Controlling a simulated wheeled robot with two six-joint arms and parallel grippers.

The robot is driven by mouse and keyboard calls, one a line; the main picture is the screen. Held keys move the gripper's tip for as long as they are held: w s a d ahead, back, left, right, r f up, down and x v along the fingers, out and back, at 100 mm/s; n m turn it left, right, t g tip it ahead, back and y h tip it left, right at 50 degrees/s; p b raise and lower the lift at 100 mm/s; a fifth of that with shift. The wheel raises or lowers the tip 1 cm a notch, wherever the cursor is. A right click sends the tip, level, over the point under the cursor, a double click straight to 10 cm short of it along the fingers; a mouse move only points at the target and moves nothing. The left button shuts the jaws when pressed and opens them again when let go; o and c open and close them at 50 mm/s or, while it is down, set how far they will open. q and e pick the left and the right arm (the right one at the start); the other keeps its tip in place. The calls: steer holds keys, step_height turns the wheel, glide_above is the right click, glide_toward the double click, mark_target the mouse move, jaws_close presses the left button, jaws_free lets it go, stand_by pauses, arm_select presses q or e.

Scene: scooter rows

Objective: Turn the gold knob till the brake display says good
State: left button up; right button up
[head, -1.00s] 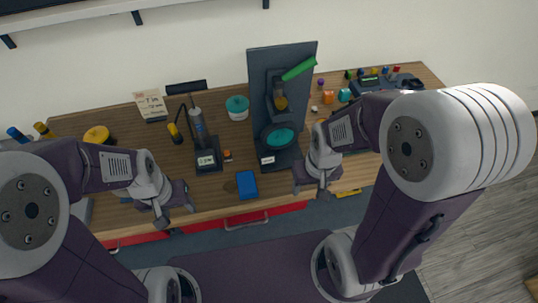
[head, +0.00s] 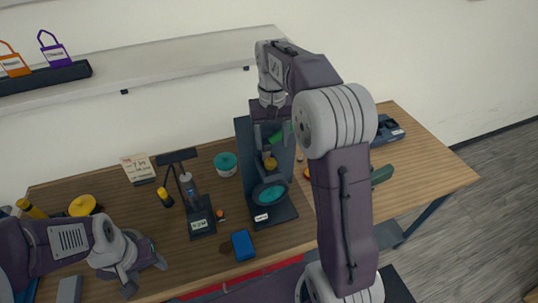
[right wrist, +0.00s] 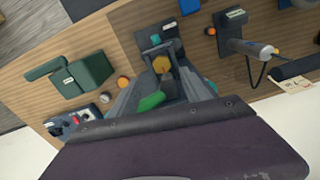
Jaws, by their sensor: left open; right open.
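The gold knob (head: 270,163) sits on a dark upright stand (head: 244,150), below a green lever (head: 275,138) and above a teal disc. In the right wrist view the gold knob (right wrist: 161,64) lies between the fingertips of my right gripper (right wrist: 160,80), with the green lever (right wrist: 151,102) nearer the palm. The right gripper (head: 271,135) is open, pointing down at the stand from above; contact cannot be told. A small white display (head: 261,217) is on the stand's base, its text too small to read. My left gripper (head: 145,268) is open and empty at the front left.
A dark green box (right wrist: 84,74) stands nearby. A wall shelf (head: 180,65) is above.

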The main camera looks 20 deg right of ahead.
mark_target(271, 161)
steer(key=f, duration=0.7)
steer(key=shift+w+a+f+p, duration=0.15)
steer(key=shift+w+f+p, duration=0.05)
steer(key=shift+f+p, duration=0.15)
steer(key=shift+s+f, duration=0.1)
steer(key=shift+f, duration=0.2)
jaws_close()
steer(key=shift+r+m, duration=0.1)
steer(key=shift+m, duration=0.2)
steer(key=shift+m+p, duration=0.55)
steer(key=shift+m, duration=0.35)
steer(key=shift+m+p, duration=0.6)
steer(key=shift+m, duration=1.3)
